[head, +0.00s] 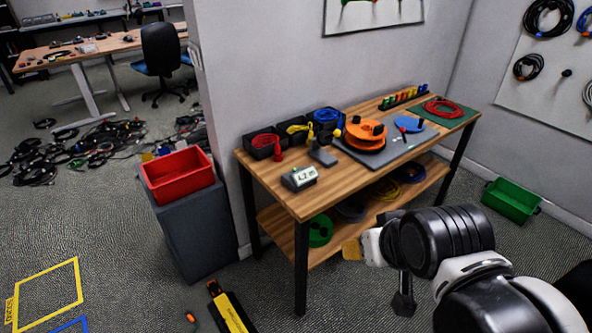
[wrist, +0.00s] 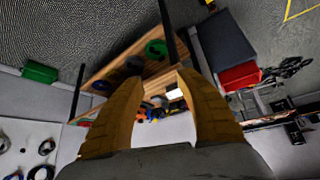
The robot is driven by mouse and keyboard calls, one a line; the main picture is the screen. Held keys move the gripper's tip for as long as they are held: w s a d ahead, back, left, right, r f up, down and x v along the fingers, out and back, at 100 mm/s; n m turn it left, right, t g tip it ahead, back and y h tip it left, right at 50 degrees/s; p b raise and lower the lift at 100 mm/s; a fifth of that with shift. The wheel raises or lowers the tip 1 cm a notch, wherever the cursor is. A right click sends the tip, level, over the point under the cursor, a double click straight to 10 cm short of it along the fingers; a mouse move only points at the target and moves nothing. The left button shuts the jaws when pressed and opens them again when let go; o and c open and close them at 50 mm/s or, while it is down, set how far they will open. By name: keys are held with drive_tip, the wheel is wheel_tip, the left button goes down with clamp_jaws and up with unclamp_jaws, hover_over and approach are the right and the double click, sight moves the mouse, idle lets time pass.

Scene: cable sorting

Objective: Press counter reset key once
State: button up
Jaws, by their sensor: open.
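The counter (head: 300,178) is a small grey box with a pale display reading about 4.2 m. It sits near the front left edge of the wooden workbench (head: 310,200) in the head view. Its reset key is too small to make out. My gripper (head: 352,249) is in front of the bench, below and to the right of the counter, well apart from it. In the wrist view my gripper (wrist: 167,75) shows two tan fingers spread apart with nothing held. A small pale shape between them may be the counter; I cannot tell.
The bench also holds black bins with cables, an orange reel (head: 366,131), a blue disc (head: 408,124) and a red cable coil (head: 442,110). A red bin (head: 180,175) stands left of the bench. A green crate (head: 511,201) lies at right. A yellow-black object (head: 230,312) is on the floor.

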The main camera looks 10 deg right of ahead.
clamp_jaws()
idle(1.1)
